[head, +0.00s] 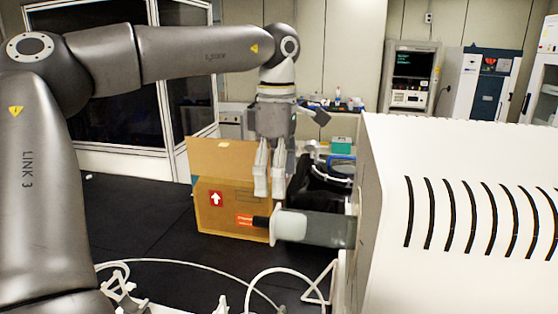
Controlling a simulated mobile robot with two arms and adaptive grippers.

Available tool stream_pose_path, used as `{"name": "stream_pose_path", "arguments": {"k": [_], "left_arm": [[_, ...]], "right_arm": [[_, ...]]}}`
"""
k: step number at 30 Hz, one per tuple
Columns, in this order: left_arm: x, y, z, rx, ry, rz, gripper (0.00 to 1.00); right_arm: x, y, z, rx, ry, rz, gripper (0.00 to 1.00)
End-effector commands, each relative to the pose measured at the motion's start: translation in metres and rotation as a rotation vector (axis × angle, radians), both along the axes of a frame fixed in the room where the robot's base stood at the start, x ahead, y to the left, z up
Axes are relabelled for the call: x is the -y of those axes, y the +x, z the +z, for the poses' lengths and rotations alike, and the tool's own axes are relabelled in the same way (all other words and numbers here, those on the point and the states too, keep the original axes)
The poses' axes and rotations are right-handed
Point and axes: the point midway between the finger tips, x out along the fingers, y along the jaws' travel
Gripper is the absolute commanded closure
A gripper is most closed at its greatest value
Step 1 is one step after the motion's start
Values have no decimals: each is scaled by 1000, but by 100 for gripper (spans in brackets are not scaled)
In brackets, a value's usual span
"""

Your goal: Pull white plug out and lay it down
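A whitish plug (289,226) with a dark tip on its left sits at the end of a grey cylindrical port (330,229), which sticks out to the left from the white machine (455,225). My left gripper (268,194) points down just above and slightly left of the plug. Its two pale fingers are parallel with a narrow gap between them, and nothing shows between them. Whether the fingertips touch the plug is unclear. My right gripper is out of the picture.
An open cardboard box (225,210) stands on the dark floor behind the port. A table (345,113) with small items, including a green box (341,145), is farther back. White tubes (185,262) loop in front at the bottom. Dark floor lies free at left.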

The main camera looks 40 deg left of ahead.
Motion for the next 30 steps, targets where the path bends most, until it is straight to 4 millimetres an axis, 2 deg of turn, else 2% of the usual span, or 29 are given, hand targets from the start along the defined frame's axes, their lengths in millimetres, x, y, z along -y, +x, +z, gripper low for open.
{"name": "stream_pose_path", "arguments": {"k": [5, 9, 15, 21, 30], "left_arm": [[0, -1, -12, -3, -1, 0, 18], [0, -2, -34, -4, -2, 0, 18], [1, -2, -70, -5, -2, 1, 18], [1, -2, -97, -2, 0, 1, 18], [1, -2, -108, 1, 0, 1, 18]], "right_arm": [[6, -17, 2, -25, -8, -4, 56], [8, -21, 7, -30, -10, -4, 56], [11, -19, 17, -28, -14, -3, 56], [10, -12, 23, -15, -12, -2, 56], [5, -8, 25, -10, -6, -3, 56]]}}
